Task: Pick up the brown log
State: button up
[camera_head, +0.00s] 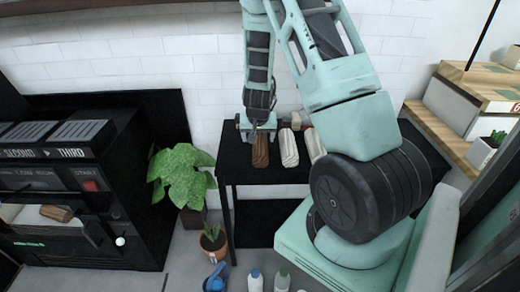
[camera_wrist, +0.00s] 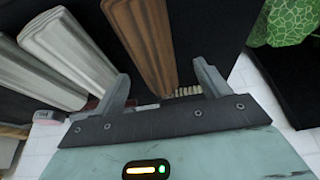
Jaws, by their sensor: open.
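The brown log (camera_head: 261,152) lies on the black table (camera_head: 232,172), at the left end of a row with pale logs. My gripper (camera_head: 257,126) is over the log's far end, pointing down. In the wrist view the brown log (camera_wrist: 143,38) runs between the two spread fingers of my gripper (camera_wrist: 162,78). The fingers are open, one on each side of it, and no grip shows. Whether a finger touches the log I cannot tell. The log's far end is partly hidden by my gripper in the head view.
A white log (camera_head: 288,148) lies just right of the brown one, with another pale log (camera_head: 314,144) beyond it. A leafy plant (camera_head: 181,172) stands left of the table. A small brown piece (camera_head: 56,213) sits in the black machine. Bottles (camera_head: 255,279) stand on the floor.

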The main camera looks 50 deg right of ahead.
aim_at(260, 141)
jog(key=x, duration=0.5)
jog(key=shift+s+d+f, duration=0.1)
jog(key=shift+s+d, duration=0.1)
jog(key=shift+s, duration=0.05)
jog(key=c, duration=1.2)
